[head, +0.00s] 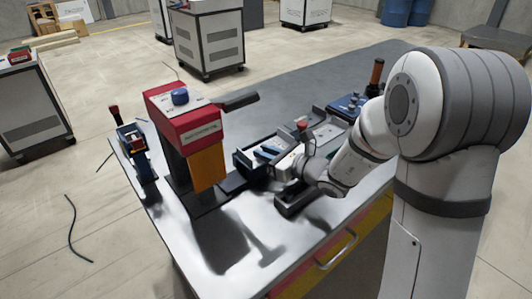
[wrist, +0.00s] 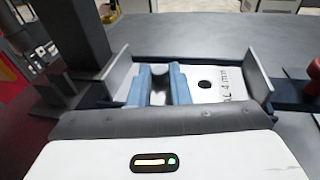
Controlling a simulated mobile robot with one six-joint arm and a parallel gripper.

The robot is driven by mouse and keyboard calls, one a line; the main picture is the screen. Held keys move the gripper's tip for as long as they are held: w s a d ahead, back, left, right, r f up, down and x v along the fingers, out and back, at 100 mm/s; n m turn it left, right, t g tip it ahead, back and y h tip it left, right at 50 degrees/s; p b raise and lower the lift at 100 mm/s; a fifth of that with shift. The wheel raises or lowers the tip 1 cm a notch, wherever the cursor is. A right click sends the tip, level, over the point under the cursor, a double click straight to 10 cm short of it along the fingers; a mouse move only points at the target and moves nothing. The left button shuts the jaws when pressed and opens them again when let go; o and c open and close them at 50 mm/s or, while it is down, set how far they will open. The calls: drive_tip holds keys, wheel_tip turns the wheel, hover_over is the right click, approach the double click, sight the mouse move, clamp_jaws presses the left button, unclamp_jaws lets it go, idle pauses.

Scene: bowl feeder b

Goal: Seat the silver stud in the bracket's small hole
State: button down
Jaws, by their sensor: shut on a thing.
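In the wrist view my gripper (wrist: 158,84) has two blue fingers closed on the silver stud (wrist: 158,70), which shows as a small shiny piece between them. The pale bracket plate (wrist: 228,88), marked "AL 4 mm", lies under and around the fingertips. One round dark hole (wrist: 205,84) shows in it, just right of the right finger. The fingers hide the plate beneath them and the stud's lower end, so I cannot tell whether the stud is in a hole. In the head view my gripper (head: 268,153) is small, and the stud cannot be made out.
Grey upright walls (wrist: 259,76) stand at both ends of the bracket. A press with a red head (head: 185,120) stands left of it. A red knob (head: 302,124) is on the right. A dark open tray (head: 290,203) lies in front. The table's front left is clear.

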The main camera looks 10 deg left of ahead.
drive_tip(key=c, duration=1.3)
unclamp_jaws()
drive_tip(key=shift+r, duration=0.1)
wheel_tip(320, 180, up, 10)
drive_tip(key=shift+f+p, duration=0.15)
drive_tip(key=shift+p, duration=0.7)
